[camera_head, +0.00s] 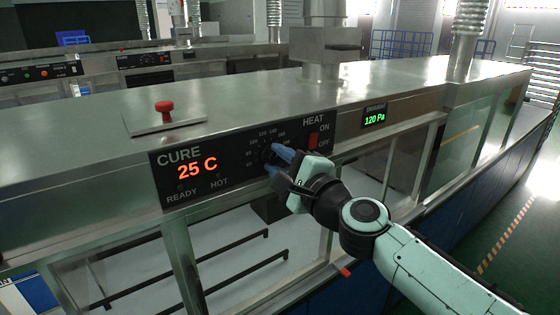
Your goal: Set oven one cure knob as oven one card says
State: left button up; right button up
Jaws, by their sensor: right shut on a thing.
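The cure knob (267,153) is a dark round knob on the black oven panel (232,182), inside a ring of white numbers. My right gripper (275,160) is at the knob and shut on it. Its fingers hide most of the knob, so I cannot tell where the knob points. The panel's red display reads 25 C, beside the word CURE. I cannot make out an oven one card in this view. My left gripper is not in view.
Right of the knob is a red HEAT switch (313,140) marked ON and OFF. A green readout (375,119) shows 120 Pa. A red mushroom button (164,107) stands on the steel top. Glass panes lie below the panel. Another panel (145,60) is farther back.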

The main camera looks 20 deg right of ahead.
jog(key=o, duration=1.1)
jog(key=shift+c, duration=0.2)
jog(key=shift+s, duration=0.1)
jog(key=b+v, duration=0.1)
jog(key=v, duration=1.2)
jog(key=shift+s, duration=0.1)
